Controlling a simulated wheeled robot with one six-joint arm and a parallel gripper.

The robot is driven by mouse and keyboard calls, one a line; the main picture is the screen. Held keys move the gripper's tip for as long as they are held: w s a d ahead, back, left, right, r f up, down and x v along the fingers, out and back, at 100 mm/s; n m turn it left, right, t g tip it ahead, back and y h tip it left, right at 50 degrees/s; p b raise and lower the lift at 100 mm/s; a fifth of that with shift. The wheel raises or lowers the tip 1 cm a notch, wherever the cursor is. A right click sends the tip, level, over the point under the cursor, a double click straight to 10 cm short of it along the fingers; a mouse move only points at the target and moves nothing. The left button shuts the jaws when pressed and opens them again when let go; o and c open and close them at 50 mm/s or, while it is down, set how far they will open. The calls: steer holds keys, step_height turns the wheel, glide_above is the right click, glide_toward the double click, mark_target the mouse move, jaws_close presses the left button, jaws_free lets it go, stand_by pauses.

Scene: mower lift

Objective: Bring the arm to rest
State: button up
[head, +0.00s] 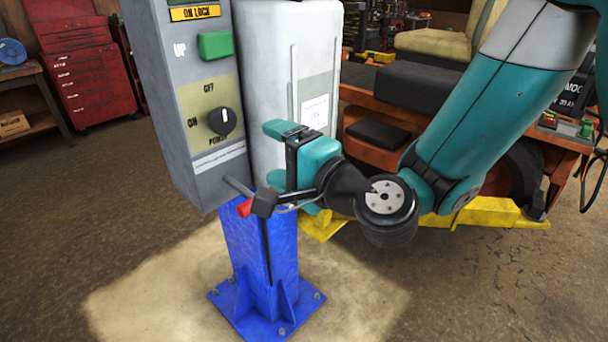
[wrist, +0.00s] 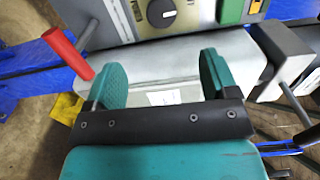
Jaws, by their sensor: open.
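My gripper (head: 277,156) is teal with a black bracket, in the middle of the head view, beside the grey control box (head: 198,165). Its two fingers stand apart with nothing between them, as the wrist view (wrist: 160,78) also shows. The box carries a green button (head: 215,45) by the word UP and a black knob (head: 222,121) between ON and OFF. My arm reaches in from the upper right and is bent at the wrist. A red handle (wrist: 68,54) shows at the left of the wrist view; in the head view only a red bit (head: 245,208) shows below my gripper.
The box is on a blue post (head: 262,250) bolted to the floor. A pale tank (head: 262,60) stands close behind my gripper. An orange mower (head: 385,150) with yellow supports (head: 480,212) is behind my arm. Red tool chests (head: 82,70) stand far left. The front floor is clear.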

steer(key=shift+s+d, duration=0.2)
steer(key=shift+d, duration=0.2)
steer(key=s+d+n+g, duration=0.2)
steer(key=s+n+g, duration=0.7)
steer(key=n, duration=0.3)
steer(key=s+d+f+n+g+h, duration=0.1)
steer(key=s+d+n+g+h, duration=0.3)
steer(key=s+d+h, duration=0.4)
steer(key=s+d, duration=0.2)
steer(key=d, duration=0.3)
steer(key=shift+d, duration=0.25)
